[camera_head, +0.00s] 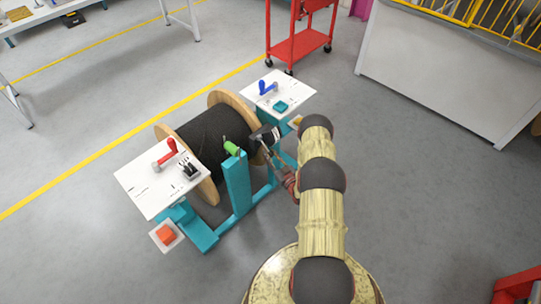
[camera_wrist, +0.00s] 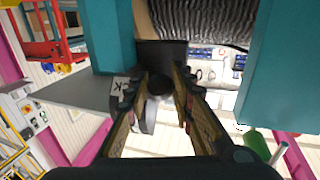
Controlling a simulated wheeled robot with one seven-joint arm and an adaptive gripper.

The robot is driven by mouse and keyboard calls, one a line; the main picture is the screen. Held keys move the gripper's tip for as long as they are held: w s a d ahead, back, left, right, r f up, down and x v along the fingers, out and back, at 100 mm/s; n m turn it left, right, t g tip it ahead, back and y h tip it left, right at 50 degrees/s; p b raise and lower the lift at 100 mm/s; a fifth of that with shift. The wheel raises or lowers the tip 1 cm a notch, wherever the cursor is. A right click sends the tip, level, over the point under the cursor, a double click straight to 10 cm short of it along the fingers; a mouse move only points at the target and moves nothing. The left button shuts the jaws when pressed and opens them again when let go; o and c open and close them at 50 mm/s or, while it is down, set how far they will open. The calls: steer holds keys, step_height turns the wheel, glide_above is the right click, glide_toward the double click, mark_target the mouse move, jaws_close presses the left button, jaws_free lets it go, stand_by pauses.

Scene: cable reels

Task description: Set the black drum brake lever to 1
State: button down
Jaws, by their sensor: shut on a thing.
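The black drum (camera_head: 205,138), a reel of black cable with wooden flanges, sits in a teal stand (camera_head: 238,187). My gripper (camera_head: 268,138) is at the right part of the stand, beside the reel. In the wrist view my gripper's fingers (camera_wrist: 158,92) close on a dark, rounded piece (camera_wrist: 160,84), apparently the brake lever's grip. A pale grey curved part (camera_wrist: 149,115) shows between the fingers. A grey plate (camera_wrist: 90,92) with a partly hidden label ending in "K" lies just left of the fingers. The lever's setting cannot be read.
A green handle (camera_head: 232,148) stands close left of my gripper. White panels carry a red lever (camera_head: 166,155) and a blue lever (camera_head: 266,88). An orange-red button (camera_head: 166,234) is at the front left. A red cart (camera_head: 298,45) stands behind.

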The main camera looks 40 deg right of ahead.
steer(key=shift+r, duration=0.1)
stand_by(0.3)
steer(key=r+g+p, duration=0.1)
steer(key=p, duration=0.1)
steer(key=s+r+g+p, duration=0.1)
steer(key=p, duration=0.2)
steer(key=shift+s+r+n, duration=0.1)
steer(key=shift+r+n, duration=0.2)
step_height(320, 180, up, 3)
steer(key=g+p, duration=0.4)
steer(key=p, duration=0.1)
step_height(320, 180, up, 4)
steer(key=n+g+p, duration=0.2)
steer(key=g+p, duration=0.2)
glide_above(272, 154)
steer(key=shift+s+d+r+y, duration=0.1)
steer(key=shift+s+y, duration=0.2)
steer(key=shift+s, duration=0.05)
steer(key=shift+w+r, duration=0.1)
steer(key=c, duration=1.9)
jaws_free()
steer(key=o, duration=0.4)
